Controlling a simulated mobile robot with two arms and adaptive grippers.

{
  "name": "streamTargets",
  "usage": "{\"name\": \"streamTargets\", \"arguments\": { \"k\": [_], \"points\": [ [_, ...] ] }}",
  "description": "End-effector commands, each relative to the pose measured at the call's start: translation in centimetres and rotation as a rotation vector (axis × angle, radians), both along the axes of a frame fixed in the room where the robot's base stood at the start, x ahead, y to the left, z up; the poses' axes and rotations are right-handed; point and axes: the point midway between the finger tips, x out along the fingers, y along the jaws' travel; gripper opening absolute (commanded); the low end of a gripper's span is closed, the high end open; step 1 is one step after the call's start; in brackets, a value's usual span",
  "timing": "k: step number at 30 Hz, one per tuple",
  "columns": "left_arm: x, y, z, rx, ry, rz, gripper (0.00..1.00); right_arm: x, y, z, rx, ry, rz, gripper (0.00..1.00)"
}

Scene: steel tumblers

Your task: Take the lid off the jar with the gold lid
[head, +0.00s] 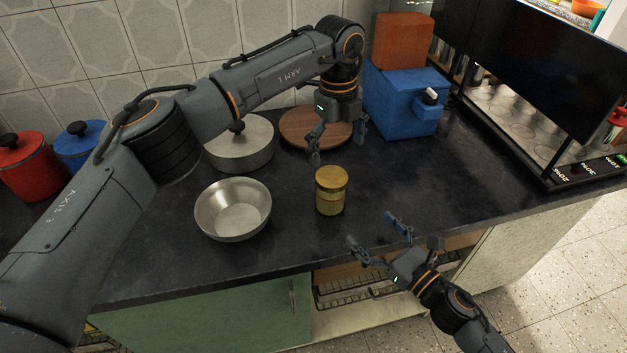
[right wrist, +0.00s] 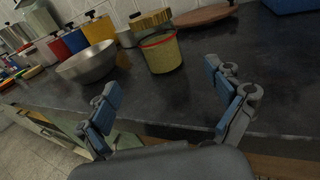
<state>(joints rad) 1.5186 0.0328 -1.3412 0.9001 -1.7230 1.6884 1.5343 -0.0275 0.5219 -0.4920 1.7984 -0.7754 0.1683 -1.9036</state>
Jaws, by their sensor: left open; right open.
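The jar (head: 330,206) stands upright on the dark counter, with its round gold lid (head: 331,178) on top in the head view. In the right wrist view the yellow jar body (right wrist: 162,55) has a red rim, and the gold lid (right wrist: 150,19) shows above it with a gap-like band between; I cannot tell there whether they touch. My left gripper (head: 338,143) is open and empty, pointing down above and behind the jar. My right gripper (head: 372,230) is open and empty, in front and to the right of the jar. Its fingers also show in the right wrist view (right wrist: 162,84).
A round wooden board (head: 298,121) lies behind the jar. A blue container (head: 405,103) stands at the back right. The counter right of the jar is clear.

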Motion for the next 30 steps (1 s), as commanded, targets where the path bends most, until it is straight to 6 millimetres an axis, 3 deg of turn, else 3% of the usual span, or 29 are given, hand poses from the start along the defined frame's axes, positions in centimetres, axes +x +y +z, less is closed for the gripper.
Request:
{"name": "streamTargets", "arguments": {
  "k": [8,21,30],
  "points": [
    [0.3,1.1,0.7,0.046,-0.006,0.028,0.94,1.0,1.1,-0.1,-0.023,-0.019,0.016,0.93],
    [0.3,1.0,0.6,0.042,-0.005,0.025,0.94,7.4,6.5,-0.1,-0.020,-0.018,0.014,0.93],
    [0.3,1.0,0.7,0.042,-0.005,0.025,0.94,10.1,8.8,-0.2,-0.020,-0.016,0.013,0.93]
  ]
}}
